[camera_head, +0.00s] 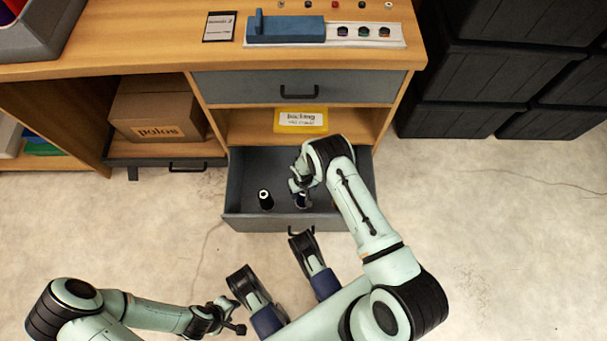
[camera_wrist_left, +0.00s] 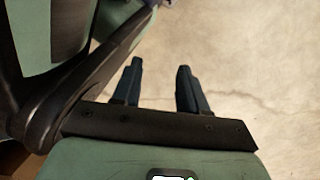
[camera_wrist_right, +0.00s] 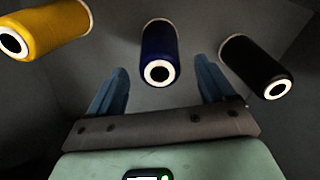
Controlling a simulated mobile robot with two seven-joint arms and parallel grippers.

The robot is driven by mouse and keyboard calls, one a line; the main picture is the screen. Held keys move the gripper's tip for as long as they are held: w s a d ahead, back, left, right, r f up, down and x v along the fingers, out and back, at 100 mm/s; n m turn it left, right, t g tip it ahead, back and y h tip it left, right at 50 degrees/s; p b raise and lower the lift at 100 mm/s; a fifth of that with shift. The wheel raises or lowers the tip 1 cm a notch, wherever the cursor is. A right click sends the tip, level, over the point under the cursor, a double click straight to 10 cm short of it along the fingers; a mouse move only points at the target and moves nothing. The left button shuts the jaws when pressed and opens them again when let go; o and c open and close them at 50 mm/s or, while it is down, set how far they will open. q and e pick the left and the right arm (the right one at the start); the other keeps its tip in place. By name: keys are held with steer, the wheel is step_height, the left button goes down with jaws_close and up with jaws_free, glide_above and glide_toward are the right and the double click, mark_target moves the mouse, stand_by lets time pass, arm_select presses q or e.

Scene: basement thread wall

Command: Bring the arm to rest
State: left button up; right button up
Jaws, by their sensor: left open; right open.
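My right gripper (camera_head: 298,187) is open and points down into the pulled-out lower drawer (camera_head: 240,180). In the right wrist view its parted fingers (camera_wrist_right: 159,66) have a blue thread spool (camera_wrist_right: 160,42) in the gap, touching neither finger; how deep the tips reach is unclear. The blue spool (camera_head: 303,201) is partly hidden in the head view. A black spool (camera_head: 265,200) stands beside it, also in the right wrist view (camera_wrist_right: 256,66). My left gripper (camera_head: 235,317) is open and empty above the floor.
The wooden bench (camera_head: 130,68) carries a blue-and-white rack (camera_head: 318,30) with several small pieces and a card (camera_head: 219,27). A yellow box (camera_head: 301,121) sits on the shelf above the drawer. A carton (camera_head: 158,108) stands left, black crates (camera_head: 470,70) right. Right floor is clear.

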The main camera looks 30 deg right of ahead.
arm_select(q)
steer(key=w+r+t+p, duration=0.2)
steer(key=w+r, duration=0.2)
steer(key=w, duration=0.2)
steer(key=shift+d+r+p, duration=0.25)
steer(key=shift+d+p, duration=0.05)
steer(key=shift+d, duration=0.1)
arm_select(e)
step_height(320, 180, up, 9)
arm_select(q)
steer(key=shift+w, duration=0.1)
